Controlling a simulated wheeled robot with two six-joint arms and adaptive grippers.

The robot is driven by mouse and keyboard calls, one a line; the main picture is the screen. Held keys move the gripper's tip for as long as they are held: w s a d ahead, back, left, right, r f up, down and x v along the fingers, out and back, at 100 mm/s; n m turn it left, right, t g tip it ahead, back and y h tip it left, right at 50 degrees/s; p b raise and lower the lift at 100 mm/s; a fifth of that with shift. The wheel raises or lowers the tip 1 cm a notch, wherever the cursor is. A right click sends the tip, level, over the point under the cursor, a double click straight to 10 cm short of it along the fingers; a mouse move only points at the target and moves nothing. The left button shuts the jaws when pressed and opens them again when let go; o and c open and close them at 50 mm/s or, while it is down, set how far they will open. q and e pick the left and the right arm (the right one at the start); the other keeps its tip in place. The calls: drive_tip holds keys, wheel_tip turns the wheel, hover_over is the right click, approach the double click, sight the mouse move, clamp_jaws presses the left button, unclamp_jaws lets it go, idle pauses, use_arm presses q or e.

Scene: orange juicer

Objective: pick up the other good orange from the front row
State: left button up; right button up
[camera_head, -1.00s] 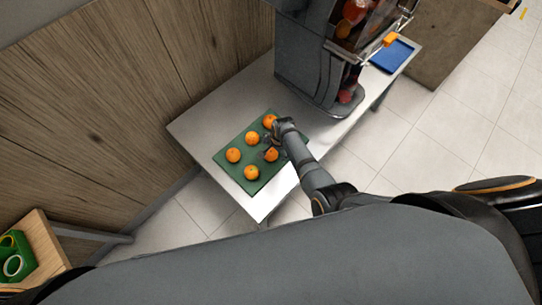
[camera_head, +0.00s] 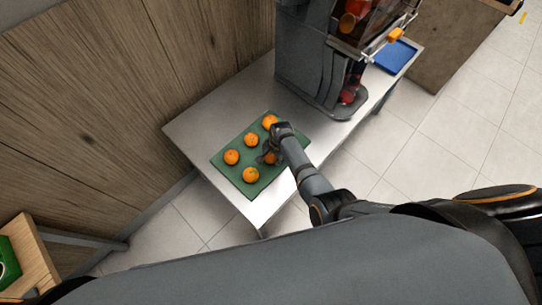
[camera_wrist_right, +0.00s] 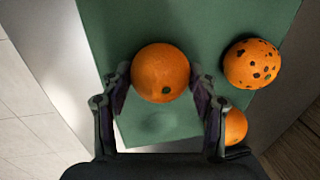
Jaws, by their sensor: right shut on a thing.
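My right gripper (camera_head: 272,153) is over the front edge side of the green mat (camera_head: 222,160). It is shut on an orange (camera_head: 270,158), partly covered by the fingers in the head view. In the right wrist view that orange (camera_wrist_right: 160,70) sits between the two fingers of the gripper (camera_wrist_right: 160,88); its skin is clean apart from one small dark mark. An orange with many dark spots (camera_wrist_right: 252,63) lies to its right, and another orange (camera_wrist_right: 235,126) is partly hidden behind the right finger. My left gripper is not in view.
Other oranges lie on the mat, including one in front (camera_head: 250,175) and one at the left (camera_head: 231,157). The juicer (camera_head: 315,60) stands on the metal table (camera_head: 200,125) behind, with a blue tray (camera_head: 393,56) beyond it. A wooden wall (camera_head: 110,90) borders the table's left.

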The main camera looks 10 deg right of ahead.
drive_tip(key=shift+r, duration=0.45)
drive_tip(key=s+d+r, duration=0.2)
drive_tip(key=s+r, duration=0.2)
drive_tip(key=s+d+r, duration=0.2)
drive_tip(key=s+r, duration=0.2)
drive_tip(key=s+d+r, duration=0.2)
drive_tip(key=s+r, duration=0.2)
drive_tip(key=shift+s+p, duration=0.3)
drive_tip(key=shift+p, duration=0.05)
